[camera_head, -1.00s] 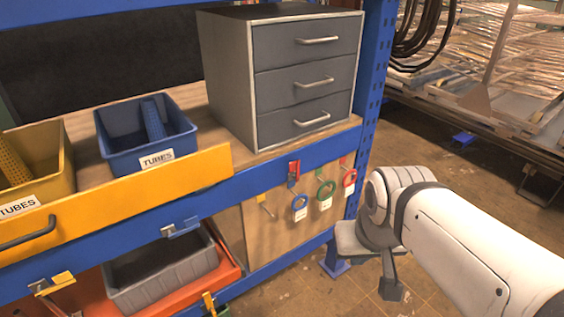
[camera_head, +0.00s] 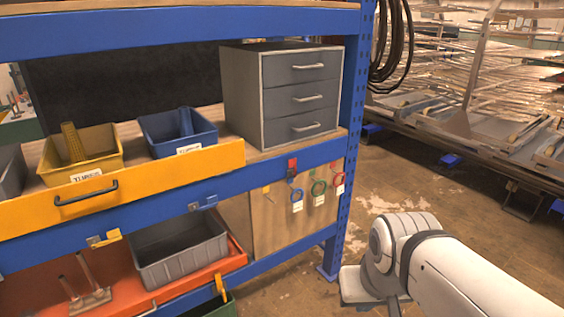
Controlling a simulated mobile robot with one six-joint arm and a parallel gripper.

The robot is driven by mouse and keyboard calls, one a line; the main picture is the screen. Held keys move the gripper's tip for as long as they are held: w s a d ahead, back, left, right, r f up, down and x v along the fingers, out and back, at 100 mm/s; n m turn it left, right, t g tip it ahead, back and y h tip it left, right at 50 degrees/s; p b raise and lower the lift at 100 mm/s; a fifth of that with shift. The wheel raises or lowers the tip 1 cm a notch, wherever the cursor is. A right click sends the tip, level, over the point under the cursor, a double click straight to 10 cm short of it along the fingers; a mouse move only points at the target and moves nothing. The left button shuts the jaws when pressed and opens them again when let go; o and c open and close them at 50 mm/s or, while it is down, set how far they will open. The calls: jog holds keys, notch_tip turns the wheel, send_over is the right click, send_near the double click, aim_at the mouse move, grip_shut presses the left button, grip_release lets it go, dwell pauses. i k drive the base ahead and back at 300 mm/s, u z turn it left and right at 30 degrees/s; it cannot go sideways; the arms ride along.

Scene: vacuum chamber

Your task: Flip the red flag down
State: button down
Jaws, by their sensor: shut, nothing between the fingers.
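A small red flag (camera_head: 292,167) sits on the front of the blue shelf rail (camera_head: 255,177), below the grey drawer cabinet. It appears to stand upright, with a dark part at its lower end. My gripper (camera_head: 368,293) is at the lower right, below and to the right of the flag and well apart from it. It is shut and empty, partly hidden by my white arm and cut off by the bottom edge of the picture.
Blue (camera_head: 203,203) and yellow (camera_head: 106,238) flag-like pieces sit on lower rails. The yellow drawer front (camera_head: 125,190) juts out. Floor behind the arm is open.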

aim_at(293, 163)
jog(key=u, duration=0.5)
jog(key=i, duration=1.9)
jog(key=z, duration=0.55)
jog(key=k, duration=0.85)
jog(key=z, duration=0.15)
jog(key=i, duration=0.9)
jog(key=u, duration=0.1)
